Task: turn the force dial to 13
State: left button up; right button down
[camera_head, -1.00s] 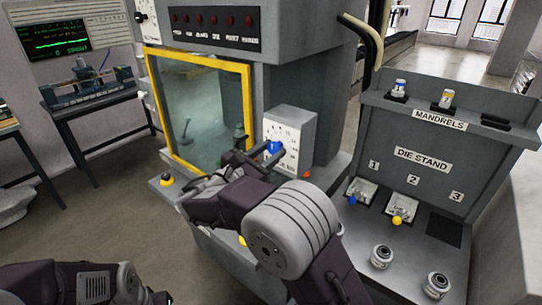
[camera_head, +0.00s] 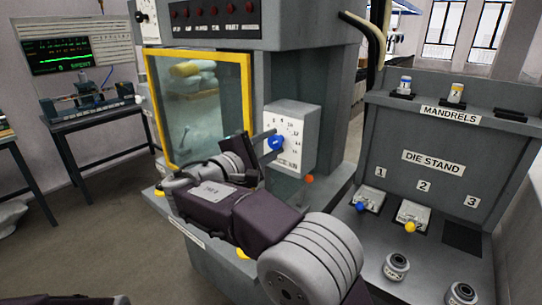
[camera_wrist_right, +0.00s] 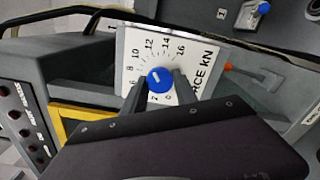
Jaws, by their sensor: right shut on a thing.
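The force dial is a white panel (camera_head: 298,135) with a blue knob (camera_head: 275,142) on a grey box at the right of the machine. In the right wrist view the blue knob (camera_wrist_right: 160,79) sits amid numbers that run up to 16. Its short white mark points up and left, roughly towards 8 to 10; the exact reading is unclear. My right gripper (camera_head: 266,139) is at the knob, one finger on each side of it in the right wrist view (camera_wrist_right: 160,88), shut on it. My left gripper is out of view.
A yellow-framed window (camera_head: 249,105) is left of the dial.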

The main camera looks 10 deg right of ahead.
jog(key=shift+f+m+b, duration=0.15)
jog(key=shift+m+b, duration=1.45)
jog(key=shift+m, duration=0.4)
jog(key=c, duration=1)
grip_release()
jog(key=shift+s, duration=0.1)
jog(key=shift+o, duration=0.2)
jog(key=shift+a, duration=0.1)
jog(key=v, duration=0.9)
